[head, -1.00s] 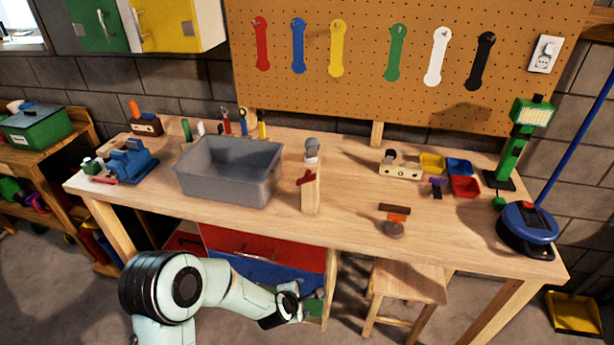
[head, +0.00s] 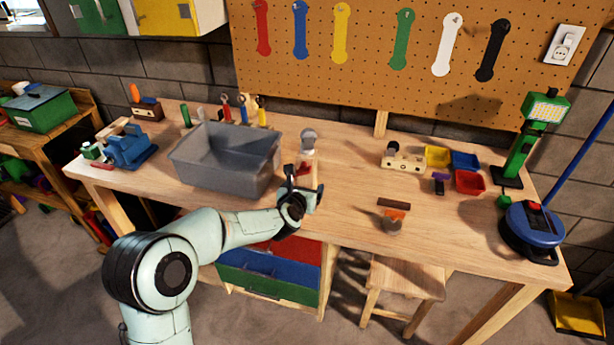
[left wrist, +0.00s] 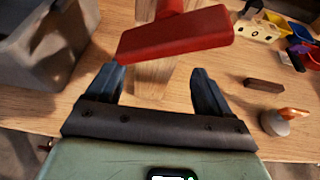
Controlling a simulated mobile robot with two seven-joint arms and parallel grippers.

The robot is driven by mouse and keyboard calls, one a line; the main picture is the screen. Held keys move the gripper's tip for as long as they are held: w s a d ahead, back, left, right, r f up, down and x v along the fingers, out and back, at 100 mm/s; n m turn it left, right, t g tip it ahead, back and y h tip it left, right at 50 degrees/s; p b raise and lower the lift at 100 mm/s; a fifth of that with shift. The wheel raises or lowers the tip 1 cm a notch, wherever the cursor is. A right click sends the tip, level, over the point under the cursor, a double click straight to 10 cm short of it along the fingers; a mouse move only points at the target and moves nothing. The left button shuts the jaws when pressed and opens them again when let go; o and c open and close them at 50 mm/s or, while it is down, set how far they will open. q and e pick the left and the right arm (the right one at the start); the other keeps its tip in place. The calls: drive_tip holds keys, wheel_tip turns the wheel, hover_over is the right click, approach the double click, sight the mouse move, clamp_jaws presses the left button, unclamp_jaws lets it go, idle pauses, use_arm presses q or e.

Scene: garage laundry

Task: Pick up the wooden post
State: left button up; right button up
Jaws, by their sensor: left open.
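The wooden post (head: 309,177) is a pale wood piece near the front edge of the workbench, with a red T-shaped part (left wrist: 175,35) at it. In the left wrist view the post (left wrist: 152,78) shows as a strip of wood between my jaws, partly hidden by the red part. My left gripper (head: 305,181) is open in front of the post, with one finger to each side of it in the picture. I cannot tell whether the fingers touch it. In the head view my gripper hides the post's lower part. My right gripper is not in view.
A grey bin (head: 222,182) stands close on the left. A dark brown block (head: 394,203) and a small orange-topped item (head: 392,222) lie to the right. A wooden block with holes (head: 402,160) and coloured trays stand behind. The bench front to the right is mostly clear.

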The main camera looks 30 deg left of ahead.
sight(305, 183)
use_arm(q)
drive_tip(key=shift+w+a+f, duration=0.2)
drive_tip(key=shift+w+a, duration=0.1)
drive_tip(key=shift+w, duration=0.2)
drive_tip(key=p+x, duration=0.2)
drive_tip(key=x, duration=0.2)
drive_tip(key=shift+w+a, duration=0.2)
drive_tip(key=shift+w, duration=0.05)
drive_tip(key=shift+s, duration=0.1)
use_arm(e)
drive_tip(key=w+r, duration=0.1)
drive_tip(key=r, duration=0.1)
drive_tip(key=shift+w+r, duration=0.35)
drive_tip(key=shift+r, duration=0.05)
use_arm(q)
drive_tip(key=shift+s, duration=0.1)
drive_tip(key=c, duration=1.3)
drive_tip(key=shift+o, duration=0.2)
